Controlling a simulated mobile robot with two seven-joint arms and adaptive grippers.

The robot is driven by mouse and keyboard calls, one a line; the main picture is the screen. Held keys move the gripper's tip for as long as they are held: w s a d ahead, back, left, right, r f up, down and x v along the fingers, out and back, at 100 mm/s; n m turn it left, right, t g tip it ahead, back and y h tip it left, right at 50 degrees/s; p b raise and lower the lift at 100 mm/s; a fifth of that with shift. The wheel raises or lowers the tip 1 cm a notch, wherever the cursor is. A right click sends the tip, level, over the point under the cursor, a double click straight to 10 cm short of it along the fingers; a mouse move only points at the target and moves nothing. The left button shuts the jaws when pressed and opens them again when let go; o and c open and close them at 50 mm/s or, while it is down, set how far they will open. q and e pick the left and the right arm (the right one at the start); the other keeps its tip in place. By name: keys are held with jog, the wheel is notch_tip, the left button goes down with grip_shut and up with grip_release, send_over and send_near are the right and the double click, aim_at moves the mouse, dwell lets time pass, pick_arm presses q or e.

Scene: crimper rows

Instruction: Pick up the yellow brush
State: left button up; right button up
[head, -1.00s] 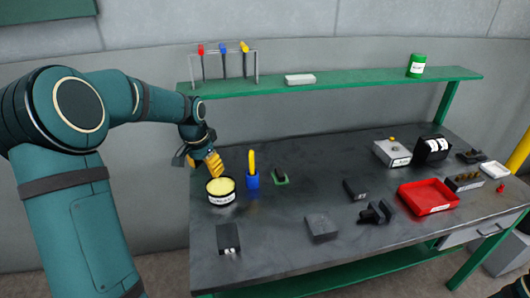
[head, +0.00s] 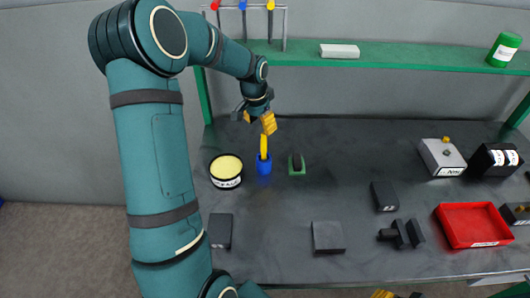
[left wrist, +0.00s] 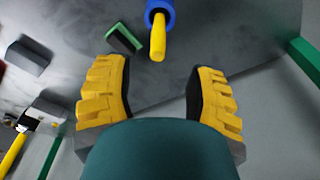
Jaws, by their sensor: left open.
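The yellow brush (head: 264,145) stands upright in a blue cup (head: 264,167) on the dark bench top. My left gripper (head: 260,122), with yellow fingers, is just above the brush's top end in the head view. In the left wrist view the left gripper (left wrist: 160,88) is open, with nothing between its fingers. There the brush (left wrist: 158,40) and the cup (left wrist: 161,12) show beyond the fingertips, near the top edge. A yellow tip of my right gripper (head: 383,294) shows at the bottom edge; most of it is out of view.
A round tin (head: 226,180) with a yellow top stands left of the cup. A small green holder (head: 297,169) stands to its right. Dark blocks, a red tray (head: 440,210) and boxes lie farther right. A green shelf (head: 400,58) runs along the back.

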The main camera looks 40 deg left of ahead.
aim_at(264, 142)
pick_arm(q)
jog(key=f, duration=0.3)
jog(key=shift+w+f, duration=0.2)
jog(key=shift+w, duration=0.15)
jog(key=shift+w+d+f, duration=0.1)
jog(key=shift+w+f, duration=0.1)
jog(key=shift+f, duration=1.15)
jog(key=shift+w+d+f, duration=0.1)
jog(key=shift+w+f, duration=0.05)
jog(key=shift+f, duration=1.2)
grip_shut()
